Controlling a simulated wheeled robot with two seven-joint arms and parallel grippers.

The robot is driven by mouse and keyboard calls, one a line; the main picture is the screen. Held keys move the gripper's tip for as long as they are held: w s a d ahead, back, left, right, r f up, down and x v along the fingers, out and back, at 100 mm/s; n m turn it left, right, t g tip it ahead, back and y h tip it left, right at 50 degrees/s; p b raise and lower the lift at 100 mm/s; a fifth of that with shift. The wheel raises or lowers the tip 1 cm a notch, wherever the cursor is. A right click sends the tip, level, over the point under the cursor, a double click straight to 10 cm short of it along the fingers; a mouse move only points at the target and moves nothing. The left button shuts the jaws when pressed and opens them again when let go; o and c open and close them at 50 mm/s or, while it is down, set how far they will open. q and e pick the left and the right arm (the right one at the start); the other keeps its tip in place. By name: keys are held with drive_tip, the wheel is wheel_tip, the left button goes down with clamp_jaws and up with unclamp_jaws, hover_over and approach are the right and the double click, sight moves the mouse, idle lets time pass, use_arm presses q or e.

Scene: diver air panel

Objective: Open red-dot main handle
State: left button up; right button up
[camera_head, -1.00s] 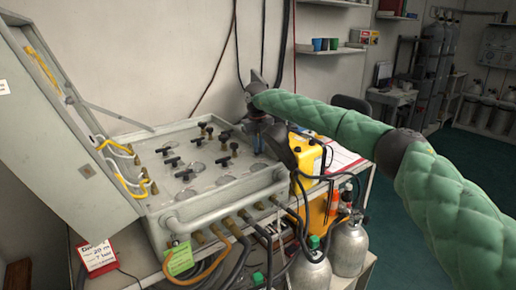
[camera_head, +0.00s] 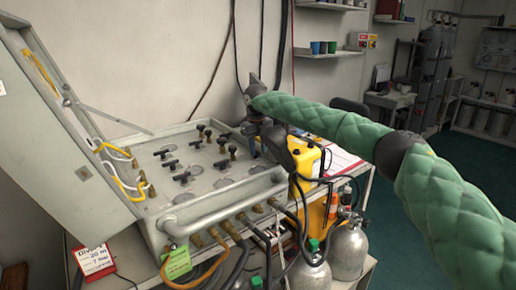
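The grey air panel (camera_head: 222,196) lies in an open case on a bench. Several black T-shaped handles (camera_head: 182,178) and upright knobs (camera_head: 232,151) stand on its face among round gauges. I cannot make out a red dot on any handle. My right gripper (camera_head: 255,150) hangs at the panel's back right edge, pointing down, just right of the nearest knob. Its fingers are small and dark, so their opening and any contact are unclear. My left gripper is not in view.
The case lid (camera_head: 62,140) stands open at the left, with a thin stay to the panel. A yellow case (camera_head: 306,157) is right of the panel. Hoses and gas cylinders (camera_head: 349,250) crowd the front right.

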sight(257, 152)
drive_tip(key=shift+a+r, duration=0.1)
drive_tip(key=shift+r, duration=0.15)
wheel_tip(257, 152, up, 7)
drive_tip(key=shift+s+a+f+b, duration=0.1)
drive_tip(key=shift+f+b, duration=0.1)
drive_tip(key=shift+b, duration=0.7)
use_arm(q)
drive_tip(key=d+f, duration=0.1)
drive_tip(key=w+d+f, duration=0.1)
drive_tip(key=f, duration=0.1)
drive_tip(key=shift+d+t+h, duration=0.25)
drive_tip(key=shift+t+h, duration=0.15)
use_arm(e)
drive_tip(key=shift+r, duration=0.35)
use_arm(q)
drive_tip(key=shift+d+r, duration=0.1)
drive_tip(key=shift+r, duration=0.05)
